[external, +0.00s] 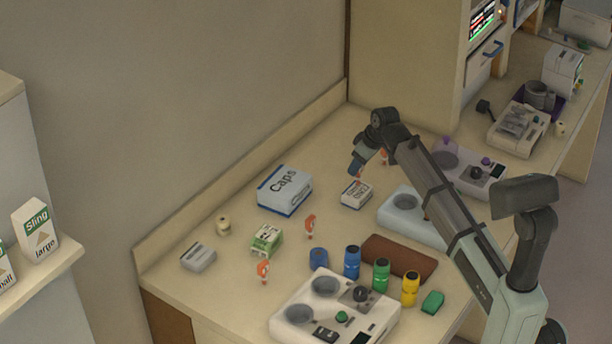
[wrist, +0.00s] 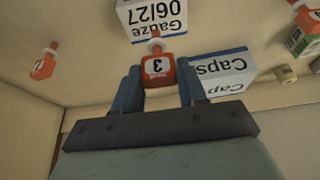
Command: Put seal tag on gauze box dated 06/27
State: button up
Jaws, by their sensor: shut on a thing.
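The white gauze box dated 06/27 (wrist: 152,18) is at the top of the wrist view. In the external view a small white box (external: 356,194) with dark lettering lies just below my gripper (external: 357,167); its print is too small to read. In the wrist view my gripper (wrist: 157,90) is shut on an orange seal tag (wrist: 158,71) marked 3. The tag's narrow end points towards the gauze box, and I cannot tell whether they touch. Another orange tag (wrist: 42,67) stands apart on the left, also visible in the external view (external: 385,157).
A blue-and-white Caps box (external: 285,190) is left of my gripper. A green-and-white box (external: 266,240), a grey-white box (external: 198,257) and more orange tags (external: 310,227) are nearer the front left. Coloured bottles (external: 381,275) and a white device (external: 335,310) fill the front.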

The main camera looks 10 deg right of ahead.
jog(key=shift+f, duration=0.8)
jog(key=shift+f, duration=0.15)
jog(key=o, duration=1)
jog(key=v, duration=1.2)
